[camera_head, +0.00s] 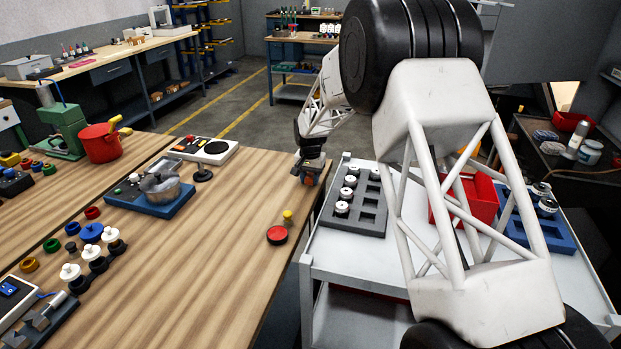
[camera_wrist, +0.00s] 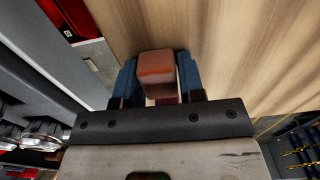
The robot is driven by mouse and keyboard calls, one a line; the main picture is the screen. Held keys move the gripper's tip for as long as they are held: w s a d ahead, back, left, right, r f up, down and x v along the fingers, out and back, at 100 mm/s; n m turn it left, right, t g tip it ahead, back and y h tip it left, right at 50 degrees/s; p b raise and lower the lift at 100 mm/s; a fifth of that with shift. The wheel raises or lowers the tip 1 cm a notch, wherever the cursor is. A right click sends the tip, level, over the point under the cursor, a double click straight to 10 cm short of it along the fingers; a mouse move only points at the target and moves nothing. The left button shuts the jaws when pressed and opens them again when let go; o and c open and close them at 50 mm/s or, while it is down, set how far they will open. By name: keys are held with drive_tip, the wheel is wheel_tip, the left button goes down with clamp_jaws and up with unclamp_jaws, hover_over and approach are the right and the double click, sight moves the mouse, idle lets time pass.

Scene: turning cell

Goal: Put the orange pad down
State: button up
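The orange pad (camera_wrist: 157,66) is a small reddish-orange block. In the wrist view it sits between the two blue fingers of my gripper (camera_wrist: 158,75), which are shut on it. In the head view my gripper (camera_head: 309,174) is small and far off, over the far right corner of the wooden table (camera_head: 215,245), with a bit of the pad's orange at its tip. Wood fills the wrist view beyond the pad. I cannot tell whether the pad touches the table.
A red button (camera_head: 277,235) with a yellow knob (camera_head: 288,215) is nearer on the table. A black round stand (camera_head: 202,174) and a white control box (camera_head: 203,149) are to the left. A white cart (camera_head: 318,262) with a grey tray (camera_head: 347,222) adjoins the right edge. Mid-table wood is clear.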

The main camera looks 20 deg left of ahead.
sight(310, 176)
drive_tip(key=o, duration=0.4)
drive_tip(key=shift+s+d+f, duration=0.1)
drive_tip(key=shift+d+f, duration=0.05)
drive_tip(key=shift+f, duration=0.7)
drive_tip(key=shift+c, duration=0.2)
drive_tip(key=shift+d+f, duration=0.1)
drive_tip(key=shift+d, duration=0.15)
drive_tip(key=shift+d+r, duration=0.1)
drive_tip(key=shift+r, duration=0.55)
wheel_tip(310, 176, up, 13)
drive_tip(key=shift+a, duration=0.4)
